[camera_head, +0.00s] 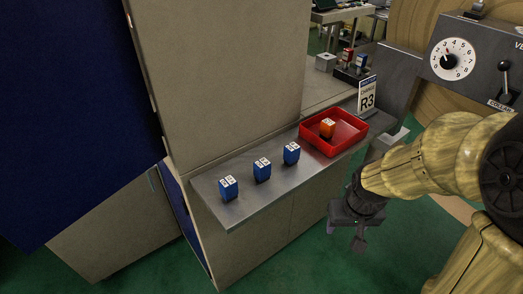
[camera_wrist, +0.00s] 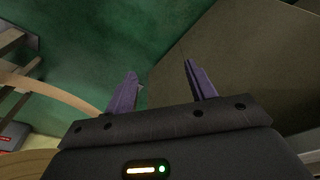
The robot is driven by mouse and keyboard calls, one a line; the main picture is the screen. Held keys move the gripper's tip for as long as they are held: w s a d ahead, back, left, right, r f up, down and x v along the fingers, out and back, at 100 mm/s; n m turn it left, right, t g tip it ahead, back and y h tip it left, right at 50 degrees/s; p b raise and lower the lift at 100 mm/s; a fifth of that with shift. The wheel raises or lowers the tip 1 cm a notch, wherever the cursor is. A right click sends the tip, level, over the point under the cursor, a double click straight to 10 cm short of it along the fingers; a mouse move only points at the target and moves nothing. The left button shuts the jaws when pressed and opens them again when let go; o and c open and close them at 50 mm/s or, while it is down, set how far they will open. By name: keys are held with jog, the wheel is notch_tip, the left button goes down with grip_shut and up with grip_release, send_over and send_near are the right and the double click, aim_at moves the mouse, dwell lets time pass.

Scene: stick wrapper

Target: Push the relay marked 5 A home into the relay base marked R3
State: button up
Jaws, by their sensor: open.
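Three blue relays stand in a row on the grey metal shelf: a left one (camera_head: 228,187), a middle one (camera_head: 262,169) and a right one (camera_head: 291,153). Their white top labels are too small to read. An orange relay (camera_head: 327,128) sits in a red tray (camera_head: 345,146) on the same shelf.
The grey shelf (camera_head: 245,211) juts from a beige cabinet (camera_head: 225,75). A dark blue panel (camera_head: 70,110) fills the left. A grey control box with a numbered dial (camera_head: 452,60) and a lever stands at right. Green floor (camera_head: 300,255) lies open below the shelf.

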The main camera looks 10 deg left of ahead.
jog(key=w+a+r+n+g+p, duration=0.1)
jog(key=w+a+r+n+p, duration=0.1)
jog(key=a+r+p, duration=0.45)
jog(key=w+a+r+n+p, duration=0.2)
jog(key=a+r+p, duration=0.2)
jog(key=r+p, duration=0.6)
notch_tip(320, 180, up, 12)
jog(key=n+g+p, duration=0.1)
jog(key=n+p, duration=0.3)
jog(key=p, duration=1)
send_over(263, 163)
jog(key=shift+s+f, duration=0.1)
jog(key=shift+f, duration=0.15)
jog(key=shift+f, duration=0.15)
notch_tip(263, 163, down, 12)
jog(key=shift+p, duration=0.95)
